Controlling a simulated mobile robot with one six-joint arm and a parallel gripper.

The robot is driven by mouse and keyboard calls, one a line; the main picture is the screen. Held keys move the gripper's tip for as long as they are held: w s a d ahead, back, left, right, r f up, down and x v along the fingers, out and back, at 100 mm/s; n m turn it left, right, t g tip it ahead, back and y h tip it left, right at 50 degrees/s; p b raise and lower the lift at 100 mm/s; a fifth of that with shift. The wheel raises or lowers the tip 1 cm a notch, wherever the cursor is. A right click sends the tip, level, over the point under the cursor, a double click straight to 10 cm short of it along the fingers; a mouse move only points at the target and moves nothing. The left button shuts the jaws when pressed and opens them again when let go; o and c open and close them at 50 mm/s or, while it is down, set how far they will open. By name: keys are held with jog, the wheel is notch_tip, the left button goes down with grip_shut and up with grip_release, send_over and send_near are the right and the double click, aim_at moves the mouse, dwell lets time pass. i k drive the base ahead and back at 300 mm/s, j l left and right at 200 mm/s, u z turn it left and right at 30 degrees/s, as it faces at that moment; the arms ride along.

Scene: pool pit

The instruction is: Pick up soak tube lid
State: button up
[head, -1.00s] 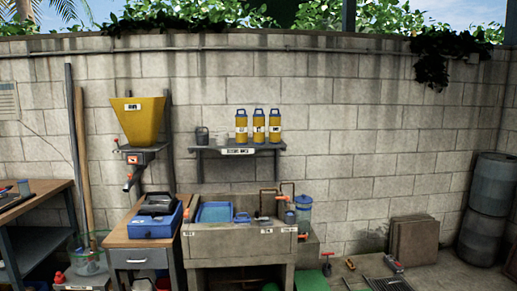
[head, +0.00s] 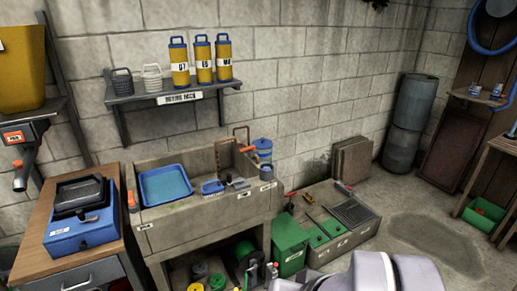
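I cannot tell for sure which thing is the soak tube lid. Three yellow tubes (head: 202,62) with dark blue tops and handles stand upright on the drying rack shelf (head: 170,94). Their white labels face me. My gripper is not in view; only a pale grey part of my arm shows at the bottom right edge.
A blue tray (head: 166,184) and a small blue item (head: 212,188) are at the sink. A blue case (head: 82,222) sits on the wooden bench at left. A green bin (head: 290,243) and low tool platform (head: 335,228) stand right of the sink. Floor (head: 430,235) is clear at right.

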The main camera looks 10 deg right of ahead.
aim_at(263, 143)
jog(key=i+l+u, duration=0.1)
jog(key=i+l, duration=0.4)
jog(key=i+l+u, duration=0.15)
jog(key=i+l, duration=0.4)
jog(key=i+l+u, duration=0.1)
jog(key=i+l, duration=0.45)
jog(key=i+l+u, duration=0.15)
jog(key=i+l, duration=0.3)
jog(key=l, duration=0.3)
